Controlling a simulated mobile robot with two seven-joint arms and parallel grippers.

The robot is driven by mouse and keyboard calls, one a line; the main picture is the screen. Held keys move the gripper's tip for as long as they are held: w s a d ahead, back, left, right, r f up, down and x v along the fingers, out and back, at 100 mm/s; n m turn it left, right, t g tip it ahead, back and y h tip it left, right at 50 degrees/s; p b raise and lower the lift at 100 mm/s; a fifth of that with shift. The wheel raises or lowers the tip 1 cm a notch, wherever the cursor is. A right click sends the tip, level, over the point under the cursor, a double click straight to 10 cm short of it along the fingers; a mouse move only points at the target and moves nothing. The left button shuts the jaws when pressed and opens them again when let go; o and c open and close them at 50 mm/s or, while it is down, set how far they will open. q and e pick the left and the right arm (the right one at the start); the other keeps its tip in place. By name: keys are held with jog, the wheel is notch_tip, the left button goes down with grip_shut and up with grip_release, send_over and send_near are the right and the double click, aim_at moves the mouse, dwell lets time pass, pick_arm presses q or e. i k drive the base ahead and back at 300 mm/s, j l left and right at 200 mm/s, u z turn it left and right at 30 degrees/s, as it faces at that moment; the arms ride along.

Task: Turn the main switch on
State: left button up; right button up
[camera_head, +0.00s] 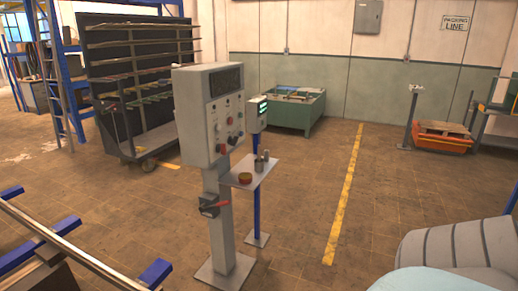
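A grey control pedestal stands in the middle, with a control box (195,125) on top of its post. Neither of my grippers shows in the head view.
A small shelf (243,178) with a few small items sits beside the pedestal, near a blue post (257,208) with a small screen unit. A rack cart (165,140) stands behind left. A rail with blue blocks (155,271) crosses lower left. A grey ribbed object (455,248) fills lower right.

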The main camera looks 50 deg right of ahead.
aim_at(222, 148)
jog(key=z, duration=1.4)
jog(key=i+l+u, duration=0.15)
jog(key=u, duration=0.3)
jog(key=i+l+u, duration=0.15)
jog(key=u, duration=0.25)
jog(key=i+l+u, duration=0.1)
jog(key=l+u, duration=0.15)
jog(key=u, duration=0.2)
jog(key=i+l+u, duration=0.15)
jog(key=l, duration=0.4)
jog(key=i+l+u, duration=0.2)
jog(key=l, duration=0.3)
jog(key=k, duration=0.1)
